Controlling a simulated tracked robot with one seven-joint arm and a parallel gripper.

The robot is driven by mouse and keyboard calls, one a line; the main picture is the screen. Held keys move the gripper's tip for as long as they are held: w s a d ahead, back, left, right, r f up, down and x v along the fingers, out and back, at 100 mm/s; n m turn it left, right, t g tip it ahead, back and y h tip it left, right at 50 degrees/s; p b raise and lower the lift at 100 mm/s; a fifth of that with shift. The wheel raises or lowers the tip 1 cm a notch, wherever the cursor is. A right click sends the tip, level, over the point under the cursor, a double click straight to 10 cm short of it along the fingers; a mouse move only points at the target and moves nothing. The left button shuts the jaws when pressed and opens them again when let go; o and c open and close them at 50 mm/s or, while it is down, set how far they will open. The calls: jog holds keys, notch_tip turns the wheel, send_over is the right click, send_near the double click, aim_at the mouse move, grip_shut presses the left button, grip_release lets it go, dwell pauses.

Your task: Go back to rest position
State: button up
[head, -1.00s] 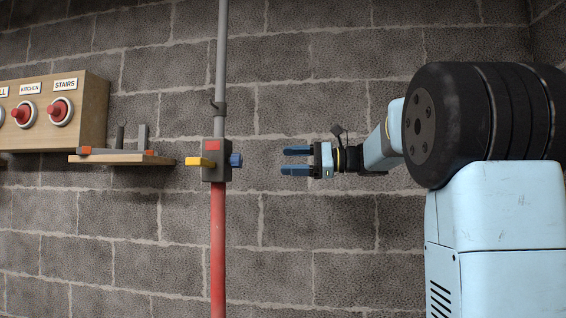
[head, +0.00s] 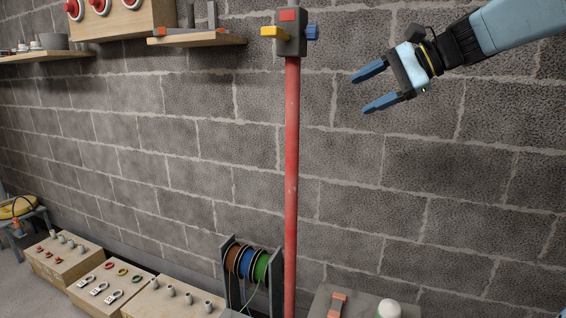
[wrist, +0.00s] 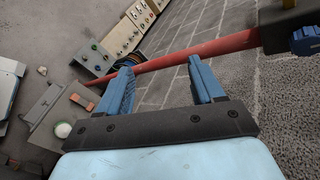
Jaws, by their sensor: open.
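My gripper (head: 371,87) is open and empty in the head view, at the upper right. Its two blue fingers point left and slightly down, with the grey wall behind them. It is apart from the red pipe (head: 291,180) and to the right of the grey box (head: 290,40) with a yellow lever and a blue knob. In the wrist view the open fingers (wrist: 160,80) show with nothing between them, and the red pipe (wrist: 205,52) crosses beyond their tips. My arm reaches in from the right edge.
A reel rack (head: 234,285) with brown, blue and green reels stands low beside the pipe. Wooden boxes (head: 68,262) with small parts line the floor at left. A shelf (head: 198,40) is on the wall. A grey bench top (head: 350,305) is at bottom right.

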jog(key=s+d+f+n+h, duration=0.2)
jog(key=s+f+n+h, duration=0.3)
jog(key=s+f, duration=0.4)
jog(key=s+d+f+n+h, duration=0.3)
jog(key=s+f+n+h, duration=0.2)
jog(key=s+f, duration=0.4)
jog(key=shift+d+f+t+h, duration=0.15)
jog(key=shift+f+t+h, duration=0.2)
jog(key=shift+f, duration=0.45)
